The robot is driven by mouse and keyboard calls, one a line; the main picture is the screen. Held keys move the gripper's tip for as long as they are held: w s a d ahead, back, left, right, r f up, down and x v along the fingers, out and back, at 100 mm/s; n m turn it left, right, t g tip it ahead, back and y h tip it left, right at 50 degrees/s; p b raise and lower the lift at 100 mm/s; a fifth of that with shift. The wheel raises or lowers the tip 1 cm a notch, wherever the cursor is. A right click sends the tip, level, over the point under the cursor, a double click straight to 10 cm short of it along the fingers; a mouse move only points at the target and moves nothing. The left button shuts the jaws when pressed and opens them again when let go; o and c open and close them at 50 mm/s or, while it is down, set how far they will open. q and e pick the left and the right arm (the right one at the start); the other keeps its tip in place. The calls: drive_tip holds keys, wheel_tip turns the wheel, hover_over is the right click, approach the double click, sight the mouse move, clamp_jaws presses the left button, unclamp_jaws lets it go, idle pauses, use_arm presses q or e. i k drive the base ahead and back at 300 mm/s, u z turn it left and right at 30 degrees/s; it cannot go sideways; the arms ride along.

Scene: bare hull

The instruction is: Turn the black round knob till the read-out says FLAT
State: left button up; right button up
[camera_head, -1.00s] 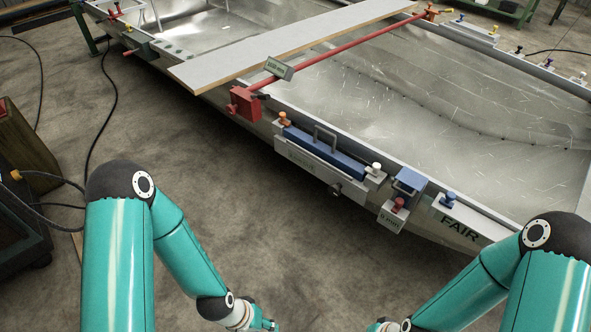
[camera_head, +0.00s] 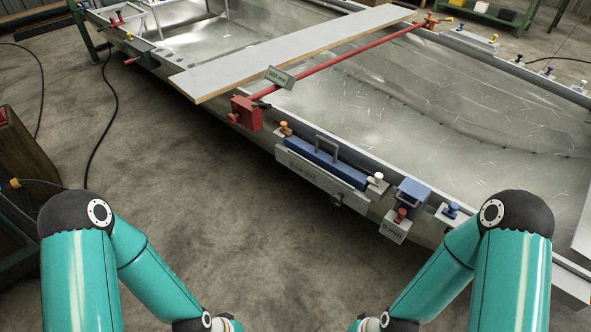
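A small dark round knob (camera_head: 337,200) sits on the outer side of the hull edge, under the right end of a long grey bar (camera_head: 318,176) with faint lettering too small to read. My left gripper (camera_head: 228,324) is low at the bottom edge, left of and well short of the knob. My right gripper (camera_head: 362,325) is at the bottom edge, below the knob and apart from it. Both are partly cut off, their fingers unclear.
A blue block with a handle (camera_head: 326,160) lies along the hull edge. A blue clamp (camera_head: 411,192) with a red knob and a hanging "0 mm" tag (camera_head: 393,229) is to its right. A red clamp (camera_head: 246,113) is at left. Floor between my arms and the hull is clear.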

sight(336, 201)
drive_tip(key=i, duration=0.95)
drive_tip(key=z, duration=0.05)
